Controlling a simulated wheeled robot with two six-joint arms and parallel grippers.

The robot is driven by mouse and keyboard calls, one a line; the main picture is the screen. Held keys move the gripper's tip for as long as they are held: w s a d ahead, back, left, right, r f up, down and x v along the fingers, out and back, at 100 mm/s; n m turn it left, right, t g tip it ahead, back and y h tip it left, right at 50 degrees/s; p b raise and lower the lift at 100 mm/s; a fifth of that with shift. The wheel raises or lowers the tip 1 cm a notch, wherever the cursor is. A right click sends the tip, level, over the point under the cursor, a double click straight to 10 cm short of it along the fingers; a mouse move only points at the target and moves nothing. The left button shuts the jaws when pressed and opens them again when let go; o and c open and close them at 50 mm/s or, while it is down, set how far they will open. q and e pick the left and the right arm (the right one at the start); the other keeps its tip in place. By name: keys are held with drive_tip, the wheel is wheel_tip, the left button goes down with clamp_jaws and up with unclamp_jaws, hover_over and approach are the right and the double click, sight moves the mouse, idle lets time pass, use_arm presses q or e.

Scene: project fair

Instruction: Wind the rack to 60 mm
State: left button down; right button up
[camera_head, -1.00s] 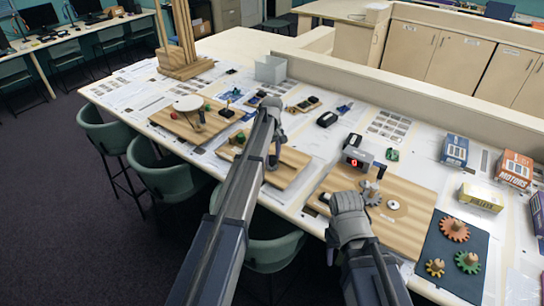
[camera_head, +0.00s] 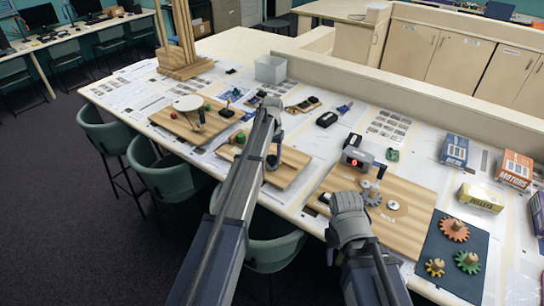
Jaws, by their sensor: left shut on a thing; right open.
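A wooden board (camera_head: 295,165) lies in the middle of the table, with a green part (camera_head: 240,138) at its left end. My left gripper (camera_head: 272,108) reaches over this board. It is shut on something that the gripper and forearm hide. No rack or millimetre scale can be made out. A second wooden board (camera_head: 415,225) to the right carries a grey gear (camera_head: 371,194), a pale disc and a box with a red digital display (camera_head: 354,162) that seems to read 0. My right gripper (camera_head: 350,212) is open over this board's left edge, its fingertips poorly seen.
A board with a white disc (camera_head: 188,103) stands further left. A dark mat (camera_head: 450,262) with orange, yellow and green gears lies at right, near small boxes (camera_head: 482,198). A clear bin (camera_head: 270,68) stands at the back. Green chairs (camera_head: 170,180) line the near edge.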

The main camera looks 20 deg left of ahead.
sight(272, 157)
use_arm(q)
drive_tip(key=shift+m, duration=0.8)
drive_tip(key=shift+c, duration=1.4)
unclamp_jaws()
drive_tip(key=shift+r, duration=0.1)
wheel_tip(272, 157, up, 8)
drive_tip(key=p, duration=0.8)
drive_tip(key=shift+f, duration=0.2)
